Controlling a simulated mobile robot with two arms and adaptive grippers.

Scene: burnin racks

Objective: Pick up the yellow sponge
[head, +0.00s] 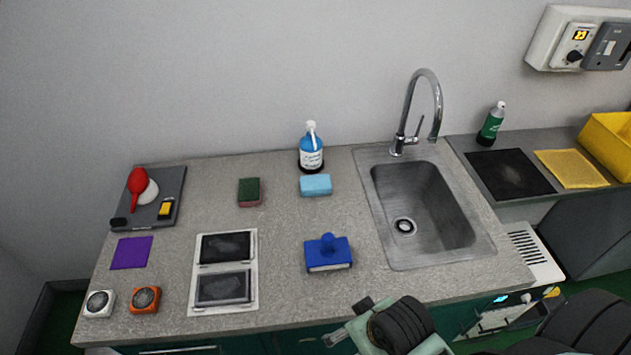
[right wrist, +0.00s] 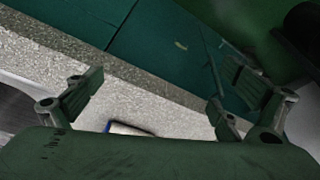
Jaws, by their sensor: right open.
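No block that is plainly a yellow sponge shows. A small yellow-and-dark item (head: 165,209) lies on the dark tray at the left, too small to identify. A flat yellow sheet (head: 572,168), like a cloth, lies at the far right. A light blue sponge (head: 316,185) and a dark green sponge with a reddish underside (head: 249,191) lie at the back of the counter. My right gripper (head: 348,321) is at the counter's front edge, apart from these. In the right wrist view its fingers (right wrist: 160,95) are spread with nothing between them. My left gripper is out of view.
A blue block with a knob (head: 328,254) lies mid-counter. A sink (head: 428,212) with a tall tap (head: 408,115) is right of it. A soap bottle (head: 311,153) stands at the back. The dark tray (head: 168,180) and a two-panel plate (head: 224,308) are left. A yellow bin (head: 609,146) stands far right.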

